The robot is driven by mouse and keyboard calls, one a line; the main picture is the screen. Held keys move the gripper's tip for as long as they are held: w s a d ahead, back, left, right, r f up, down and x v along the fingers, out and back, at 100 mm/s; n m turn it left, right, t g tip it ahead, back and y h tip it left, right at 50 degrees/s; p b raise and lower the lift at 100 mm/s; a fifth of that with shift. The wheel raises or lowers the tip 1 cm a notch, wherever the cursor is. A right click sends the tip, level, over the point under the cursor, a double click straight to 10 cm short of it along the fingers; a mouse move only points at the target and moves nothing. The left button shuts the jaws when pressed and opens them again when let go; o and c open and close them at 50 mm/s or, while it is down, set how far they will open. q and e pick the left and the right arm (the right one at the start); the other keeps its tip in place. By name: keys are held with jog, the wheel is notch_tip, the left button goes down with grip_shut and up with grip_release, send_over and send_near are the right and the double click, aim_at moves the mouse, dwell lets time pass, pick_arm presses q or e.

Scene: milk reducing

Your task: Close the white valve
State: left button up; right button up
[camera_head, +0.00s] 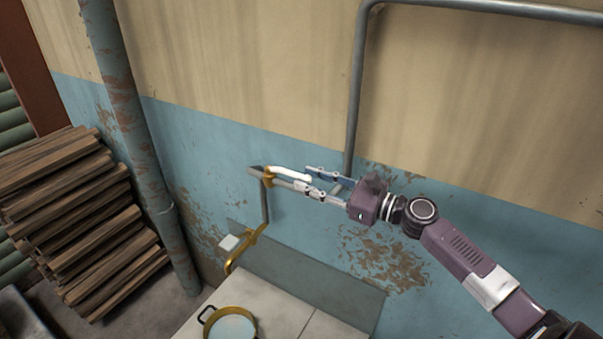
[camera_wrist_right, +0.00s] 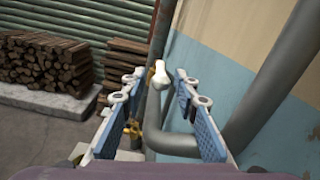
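The white valve handle (camera_head: 291,174) sits on a brass fitting (camera_head: 268,176) on the grey pipe along the wall. In the right wrist view the white valve (camera_wrist_right: 158,74) lies between and just beyond the fingertips. My right gripper (camera_head: 316,180) reaches in from the right with its fingers apart, one on each side of the handle's end. In the wrist view the right gripper (camera_wrist_right: 158,88) is open, with a gap to the handle on both sides. My left gripper is not in view.
A pan of white liquid (camera_head: 231,323) stands on the tiled counter (camera_head: 275,310) below a brass tap (camera_head: 240,254). A thick vertical pipe (camera_head: 140,150) and stacked firewood (camera_head: 75,210) are at the left. Grey pipes (camera_head: 357,90) run along the wall near the gripper.

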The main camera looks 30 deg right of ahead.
aim_at(301, 177)
jog(key=shift+x, duration=1.15)
jog(key=shift+w+a+p, duration=0.1)
jog(key=shift+w+p, duration=0.2)
jog(key=shift+f, duration=0.1)
jog(key=shift+c, duration=0.6)
grip_shut()
